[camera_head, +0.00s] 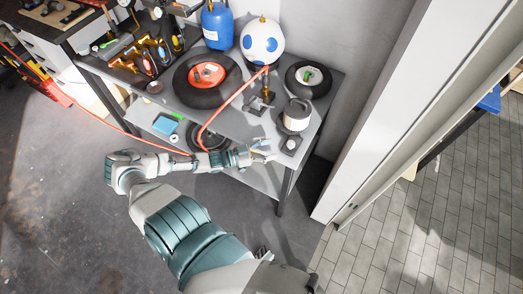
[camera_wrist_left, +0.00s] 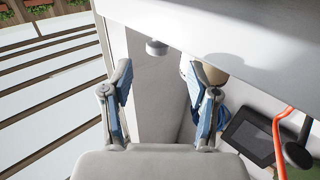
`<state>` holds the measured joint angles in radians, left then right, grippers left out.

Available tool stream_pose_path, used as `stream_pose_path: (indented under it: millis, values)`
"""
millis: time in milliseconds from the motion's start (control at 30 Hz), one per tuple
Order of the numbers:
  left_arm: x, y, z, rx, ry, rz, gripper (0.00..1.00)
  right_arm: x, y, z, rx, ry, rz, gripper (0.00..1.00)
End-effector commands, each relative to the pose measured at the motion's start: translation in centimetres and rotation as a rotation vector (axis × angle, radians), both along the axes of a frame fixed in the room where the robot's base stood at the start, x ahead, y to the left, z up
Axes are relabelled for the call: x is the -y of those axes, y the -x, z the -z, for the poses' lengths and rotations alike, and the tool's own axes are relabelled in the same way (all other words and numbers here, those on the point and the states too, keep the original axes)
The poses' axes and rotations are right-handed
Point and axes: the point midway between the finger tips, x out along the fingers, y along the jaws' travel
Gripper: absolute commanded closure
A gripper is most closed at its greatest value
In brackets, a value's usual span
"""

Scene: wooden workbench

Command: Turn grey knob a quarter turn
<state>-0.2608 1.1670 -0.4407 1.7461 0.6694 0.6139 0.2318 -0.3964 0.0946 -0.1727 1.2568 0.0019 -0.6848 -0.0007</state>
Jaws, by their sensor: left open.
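A small round grey knob (camera_head: 291,144) sits on a dark base at the right front corner of the workbench (camera_head: 228,124). In the left wrist view, a short grey cylinder (camera_wrist_left: 157,47) shows beyond the fingers, between them and near the pale edge above; it looks like the knob. My left gripper (camera_head: 263,151) is over the front edge of the bench, to the left of the knob and apart from it. In the left wrist view its two blue-padded fingers (camera_wrist_left: 165,95) are spread, with nothing between them. My right gripper is not in view.
A white-and-grey canister (camera_head: 296,115) stands just behind the knob. A small clamp-like stand (camera_head: 260,102) and an orange hose (camera_head: 231,98) lie to the left. A wall closes the right.

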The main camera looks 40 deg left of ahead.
Motion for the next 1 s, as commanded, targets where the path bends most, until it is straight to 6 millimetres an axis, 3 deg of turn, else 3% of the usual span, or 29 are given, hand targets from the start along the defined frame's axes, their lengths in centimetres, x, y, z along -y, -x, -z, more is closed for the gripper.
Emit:
stream_pose_path:
  millis: [100,300,1000]
  values:
    - [-1.0,1.5,0.1,-0.003,-0.002,0.000,0.40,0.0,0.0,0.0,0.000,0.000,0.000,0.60]
    - [-1.7,2.6,0.0,0.000,0.000,-0.001,0.40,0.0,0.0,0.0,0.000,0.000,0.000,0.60]
    - [-1.8,2.6,0.0,0.001,0.001,-0.001,0.40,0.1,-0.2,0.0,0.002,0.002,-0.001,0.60]
